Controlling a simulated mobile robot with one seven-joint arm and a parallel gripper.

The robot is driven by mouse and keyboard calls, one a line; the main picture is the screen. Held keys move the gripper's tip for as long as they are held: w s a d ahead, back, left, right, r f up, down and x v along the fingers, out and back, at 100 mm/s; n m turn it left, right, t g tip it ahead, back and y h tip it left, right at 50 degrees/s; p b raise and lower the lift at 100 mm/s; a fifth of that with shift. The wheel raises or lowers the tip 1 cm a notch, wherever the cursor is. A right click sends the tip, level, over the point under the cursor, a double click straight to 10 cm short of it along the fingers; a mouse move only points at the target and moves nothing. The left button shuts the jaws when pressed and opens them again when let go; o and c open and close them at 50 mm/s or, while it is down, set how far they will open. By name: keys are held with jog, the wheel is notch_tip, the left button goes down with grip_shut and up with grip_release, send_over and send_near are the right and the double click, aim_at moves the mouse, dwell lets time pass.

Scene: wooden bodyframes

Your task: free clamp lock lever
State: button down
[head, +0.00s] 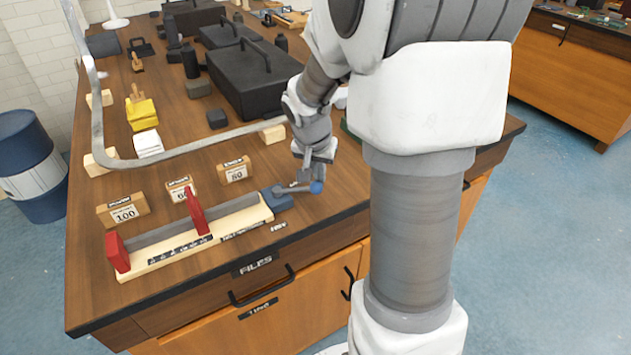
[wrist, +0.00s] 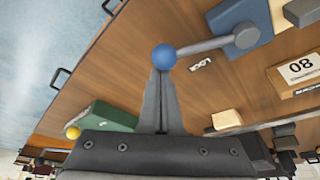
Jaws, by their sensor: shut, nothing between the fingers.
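The clamp (head: 190,238) is a long wooden rail with red jaws (head: 197,212) near the bench front. A blue block (head: 277,199) sits at its right end and carries a grey lever (head: 295,188) with a blue ball knob (head: 317,187). In the wrist view the lever (wrist: 212,45) runs from the blue block (wrist: 243,22) to the knob (wrist: 164,57). My gripper (head: 312,176) is shut and empty, its fingertips at the knob; the wrist view shows them (wrist: 162,72) directly below it in the picture. I cannot tell whether they touch.
A small label reading LOCK (wrist: 201,64) lies near the lever. Grit blocks (head: 123,212) stand behind the clamp. A bent grey frame bar (head: 200,144) crosses the bench behind. A black toolbox (head: 255,78) stands farther back. A green object (wrist: 105,115) with a yellow ball lies near my gripper.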

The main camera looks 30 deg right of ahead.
jog(key=m+b, duration=0.1)
jog(key=s+m+b, duration=0.1)
jog(key=s+a+b, duration=0.1)
jog(key=shift+s+f+m+g+h+b, duration=0.15)
jog(key=shift+f+m+g+h+b, duration=0.15)
jog(key=shift+f+m+g+b, duration=0.1)
jog(key=s+m+b, duration=0.1)
jog(key=s+a+m+b, duration=0.1)
jog(key=shift+r+m+g, duration=0.15)
jog(key=shift+m+g, duration=0.25)
jog(key=m, duration=0.1)
jog(key=s+a+m+b, duration=0.1)
jog(key=shift+s+a+r+m+g+h, duration=0.1)
jog(key=shift+s+a+m+g+h, duration=0.05)
jog(key=shift+a+m+g+h, duration=0.2)
jog(key=shift+s+a+m+g+b, duration=0.45)
jog(key=shift+a+m+b, duration=0.15)
jog(key=shift+m, duration=0.25)
jog(key=shift+s+a+r, duration=0.1)
jog(key=shift+s+a, duration=0.1)
jog(key=shift+a, duration=0.3)
